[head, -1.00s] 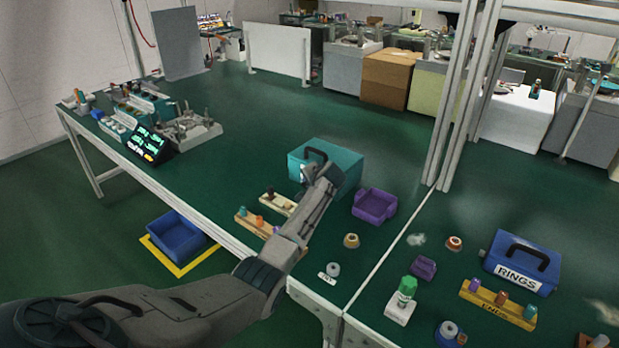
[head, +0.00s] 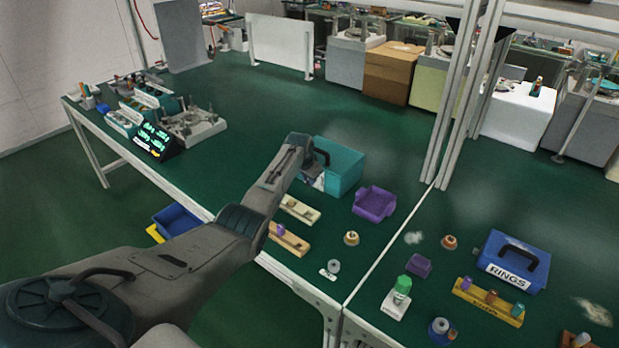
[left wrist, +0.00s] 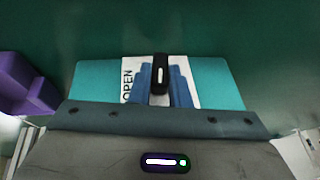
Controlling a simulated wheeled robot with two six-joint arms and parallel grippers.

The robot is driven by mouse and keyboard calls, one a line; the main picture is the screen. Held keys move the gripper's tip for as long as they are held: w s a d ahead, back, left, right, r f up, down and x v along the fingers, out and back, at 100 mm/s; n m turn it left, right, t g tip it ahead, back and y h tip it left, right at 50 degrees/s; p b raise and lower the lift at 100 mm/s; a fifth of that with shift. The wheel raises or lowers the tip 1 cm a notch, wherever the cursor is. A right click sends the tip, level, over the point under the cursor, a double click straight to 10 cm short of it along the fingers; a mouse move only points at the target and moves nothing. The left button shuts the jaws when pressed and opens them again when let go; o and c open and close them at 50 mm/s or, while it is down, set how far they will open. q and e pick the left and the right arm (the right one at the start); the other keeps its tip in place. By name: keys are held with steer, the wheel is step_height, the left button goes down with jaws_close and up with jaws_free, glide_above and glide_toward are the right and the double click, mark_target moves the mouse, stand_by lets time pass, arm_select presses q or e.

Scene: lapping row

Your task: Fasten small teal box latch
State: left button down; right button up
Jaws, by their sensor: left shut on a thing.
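My left gripper (left wrist: 163,95) is at this side of the box, shut on what appears to be the black piece. In the head view my own wrist mostly hides the fingers and latch side. My right gripper is not in view.
A purple tray (head: 374,203) stands right of the box. Wooden peg strips (head: 298,209) lie in front, partly behind my arm. A brass ring (head: 351,238) is nearer the bench edge. The blue RINGS box (head: 513,262) is at the right. The bench behind the teal box is clear.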

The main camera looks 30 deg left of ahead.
arm_select(q)
steer(key=shift+a+h, duration=0.15)
steer(key=shift+h, duration=0.35)
steer(key=shift+b, duration=0.3)
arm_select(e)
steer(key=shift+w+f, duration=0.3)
arm_select(q)
steer(key=shift+h, duration=0.4)
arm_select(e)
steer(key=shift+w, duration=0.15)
arm_select(q)
steer(key=c, duration=1.4)
jaws_free()
steer(key=shift+o, duration=0.2)
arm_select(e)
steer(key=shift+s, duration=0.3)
